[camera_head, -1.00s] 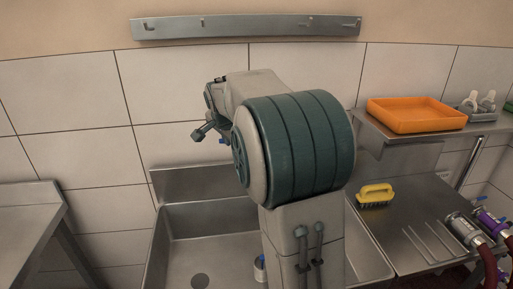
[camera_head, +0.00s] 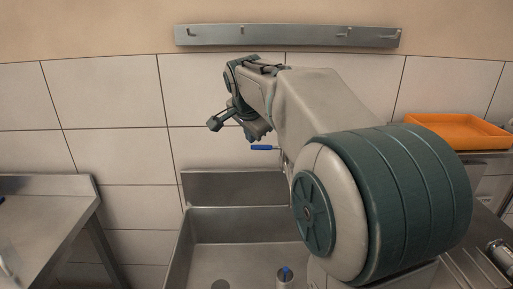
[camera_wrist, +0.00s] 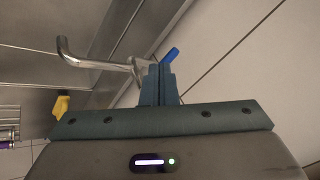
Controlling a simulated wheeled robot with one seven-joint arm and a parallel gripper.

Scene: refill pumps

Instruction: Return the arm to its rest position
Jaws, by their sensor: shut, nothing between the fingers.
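My gripper (camera_wrist: 158,84) shows in the wrist view with its two teal fingers together and nothing between them. Beyond the fingertips is a metal tap (camera_wrist: 100,62) with a bent spout and a blue lever (camera_wrist: 171,55). In the head view my arm is raised, its upper part large at the right and its far end above the sink (camera_head: 237,225).
A steel table (camera_head: 45,185) stands at the left. An orange tray (camera_head: 460,131) sits on a shelf at the right. A small container with a blue top (camera_head: 285,276) is in the sink. A yellow brush (camera_wrist: 61,105) shows in the wrist view.

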